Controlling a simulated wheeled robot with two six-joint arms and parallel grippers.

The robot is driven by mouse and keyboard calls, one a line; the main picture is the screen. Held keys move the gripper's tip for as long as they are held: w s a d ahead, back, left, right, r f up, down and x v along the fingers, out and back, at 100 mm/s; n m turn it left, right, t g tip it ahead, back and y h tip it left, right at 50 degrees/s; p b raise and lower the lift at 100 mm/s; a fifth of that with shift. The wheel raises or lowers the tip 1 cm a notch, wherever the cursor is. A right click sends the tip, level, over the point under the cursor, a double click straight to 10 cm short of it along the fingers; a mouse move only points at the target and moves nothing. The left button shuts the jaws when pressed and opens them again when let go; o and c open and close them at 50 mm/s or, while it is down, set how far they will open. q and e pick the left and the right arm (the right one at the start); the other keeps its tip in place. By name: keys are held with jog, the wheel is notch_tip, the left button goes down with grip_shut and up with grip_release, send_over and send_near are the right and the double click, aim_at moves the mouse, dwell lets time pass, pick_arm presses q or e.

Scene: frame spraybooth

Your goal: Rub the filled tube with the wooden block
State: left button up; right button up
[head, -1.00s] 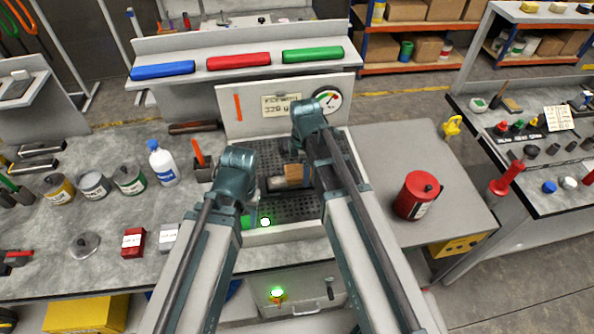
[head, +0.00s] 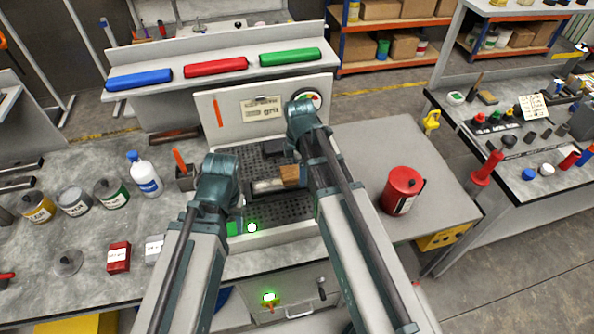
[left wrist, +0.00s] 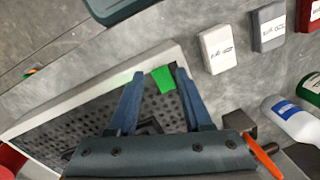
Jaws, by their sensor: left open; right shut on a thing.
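The wooden block (head: 290,175) is a small tan piece over the dark perforated bed of the booth, beside my right forearm. My right gripper (head: 291,162) is mostly hidden by its own arm; it is shut on the block. A pale tube (head: 266,186) lies on the bed just left of the block. I cannot tell whether block and tube touch. My left gripper (head: 240,199) is at the bed's left side, apart from the tube. In the left wrist view it (left wrist: 160,76) is open and empty above the bed's corner, near a green patch (left wrist: 162,79).
The booth's pale front rim (head: 270,233) and back panel (head: 225,110) with a gauge bound the bed. A white bottle (head: 145,175), an orange-handled tool in a holder (head: 186,178) and several cans stand left. A red canister (head: 402,190) stands right, with clear table behind it.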

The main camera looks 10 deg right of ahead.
aim_at(286, 173)
pick_arm(q)
jog(key=shift+f, duration=0.15)
pick_arm(e)
jog(key=shift+s+a+f, duration=0.1)
jog(key=shift+a, duration=1.6)
jog(key=shift+a, duration=0.2)
jog(key=shift+a, duration=1.55)
pick_arm(q)
notch_tip(286, 173, up, 6)
jog(key=p, duration=0.6)
pick_arm(e)
notch_tip(286, 173, up, 6)
jog(key=shift+d+r, duration=0.1)
